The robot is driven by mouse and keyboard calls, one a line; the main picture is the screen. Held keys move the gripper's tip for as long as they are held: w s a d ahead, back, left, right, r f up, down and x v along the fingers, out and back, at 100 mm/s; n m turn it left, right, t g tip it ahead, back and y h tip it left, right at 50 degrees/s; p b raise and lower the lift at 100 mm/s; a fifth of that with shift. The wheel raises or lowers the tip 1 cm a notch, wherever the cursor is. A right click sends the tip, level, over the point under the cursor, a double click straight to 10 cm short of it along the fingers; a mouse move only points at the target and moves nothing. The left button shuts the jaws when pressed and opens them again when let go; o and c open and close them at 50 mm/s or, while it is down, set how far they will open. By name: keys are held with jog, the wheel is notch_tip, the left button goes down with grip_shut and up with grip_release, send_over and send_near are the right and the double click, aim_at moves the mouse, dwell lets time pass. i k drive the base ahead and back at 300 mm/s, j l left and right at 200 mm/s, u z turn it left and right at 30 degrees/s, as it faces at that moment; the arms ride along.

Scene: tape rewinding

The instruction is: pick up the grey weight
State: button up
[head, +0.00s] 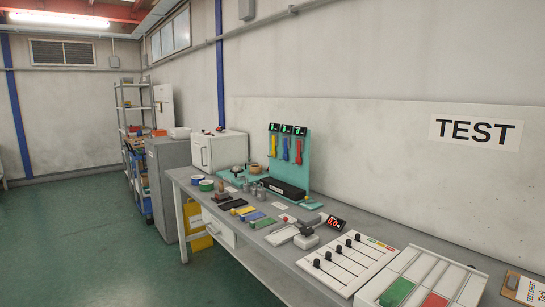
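Small grey metal pieces (259,192) stand on the long grey workbench (262,248), in front of the black block on the teal stand. They are too small in the head view to tell which one is the grey weight. My gripper does not show in the head view, and nothing visibly touches the grey pieces.
A teal stand (304,155) holds coloured tools under green displays. A white box (219,150) stands at the bench's far end. The floor at left is clear.

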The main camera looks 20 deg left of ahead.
aim_at(246, 186)
jog(key=i+j, duration=0.25)
jog(key=j, duration=0.3)
jog(key=i+j, duration=0.2)
jog(key=j, duration=0.35)
jog(key=i+j, duration=0.25)
jog(key=j, duration=0.25)
jog(key=i+j+z, duration=0.1)
jog(key=j, duration=0.45)
jog(key=i+j, duration=0.3)
jog(key=j, duration=0.25)
jog(key=i+j, duration=0.2)
jog(key=j, duration=0.35)
jog(key=i+j, duration=0.25)
jog(key=j, duration=0.3)
jog(key=i+j+z, duration=0.1)
jog(key=j, duration=0.45)
jog(key=i+l+u, duration=0.2)
jog(key=i+u, duration=0.15)
jog(key=i+l+u, duration=0.4)
jog(key=j, duration=0.1)
